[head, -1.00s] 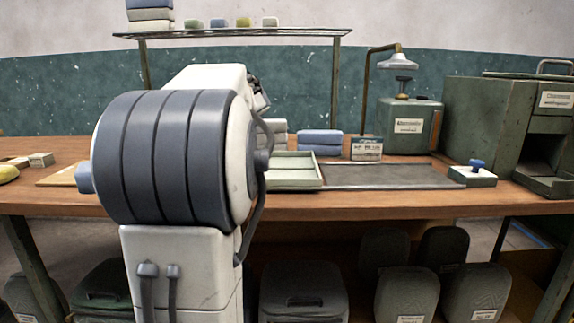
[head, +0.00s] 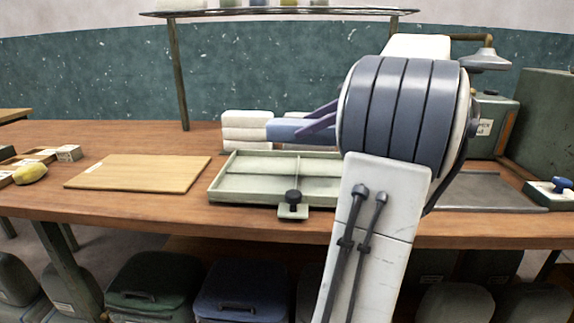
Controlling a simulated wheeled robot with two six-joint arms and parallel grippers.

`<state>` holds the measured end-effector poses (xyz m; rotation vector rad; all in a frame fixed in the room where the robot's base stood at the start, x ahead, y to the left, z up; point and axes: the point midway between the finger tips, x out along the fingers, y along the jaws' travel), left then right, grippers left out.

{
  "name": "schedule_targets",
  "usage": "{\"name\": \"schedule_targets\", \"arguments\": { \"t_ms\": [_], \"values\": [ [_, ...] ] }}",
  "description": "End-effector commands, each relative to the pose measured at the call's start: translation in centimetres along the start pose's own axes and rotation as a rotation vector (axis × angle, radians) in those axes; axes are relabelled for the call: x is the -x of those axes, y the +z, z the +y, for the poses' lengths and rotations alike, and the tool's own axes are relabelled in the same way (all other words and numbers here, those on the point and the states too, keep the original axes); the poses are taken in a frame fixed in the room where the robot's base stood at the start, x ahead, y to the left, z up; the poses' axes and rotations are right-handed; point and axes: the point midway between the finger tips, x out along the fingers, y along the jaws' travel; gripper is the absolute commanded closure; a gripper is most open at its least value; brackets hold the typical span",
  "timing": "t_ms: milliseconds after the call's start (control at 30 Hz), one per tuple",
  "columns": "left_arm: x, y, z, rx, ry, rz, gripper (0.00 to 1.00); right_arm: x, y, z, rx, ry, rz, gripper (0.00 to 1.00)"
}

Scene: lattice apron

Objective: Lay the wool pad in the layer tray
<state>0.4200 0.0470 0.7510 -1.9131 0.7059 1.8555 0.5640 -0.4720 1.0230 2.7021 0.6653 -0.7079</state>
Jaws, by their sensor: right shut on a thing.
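The layer tray (head: 216,190) is a shallow pale green tray with a divider, standing on the wooden bench, with a dark-knobbed block at its front edge. My right arm covers its right end. My right gripper (head: 318,122) shows only in part as bluish-purple fingers behind and above the tray, shut on a flat blue pad (head: 284,130). The pad is level, in front of the rear pad stacks. I cannot read whether it is wool. My left gripper is not in view.
A stack of white pads (head: 243,127) stands behind the tray. A dark flat plate (head: 480,188) lies to the right. A shelf (head: 280,13) spans the back.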

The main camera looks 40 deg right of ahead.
Motion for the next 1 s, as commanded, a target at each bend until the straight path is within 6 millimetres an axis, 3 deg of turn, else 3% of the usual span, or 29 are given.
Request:
{"name": "schedule_targets", "arguments": {
  "t_ms": [300,433,667,900,1000],
  "values": [
    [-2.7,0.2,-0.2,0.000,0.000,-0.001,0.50,-8.0,0.2,-3.3,0.002,-0.007,0.000,1.00],
    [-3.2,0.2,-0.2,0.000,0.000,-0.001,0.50,-10.4,0.0,-4.2,0.002,-0.005,0.000,1.00],
    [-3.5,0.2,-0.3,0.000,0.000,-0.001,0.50,-11.9,0.2,-4.8,0.000,-0.001,0.000,1.00],
    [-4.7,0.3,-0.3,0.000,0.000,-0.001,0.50,-13.7,3.0,-5.3,-0.002,-0.002,-0.001,1.00],
    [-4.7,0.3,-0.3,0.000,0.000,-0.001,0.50,-13.9,3.4,-5.3,-0.001,-0.001,-0.001,1.00]
  ]
}}
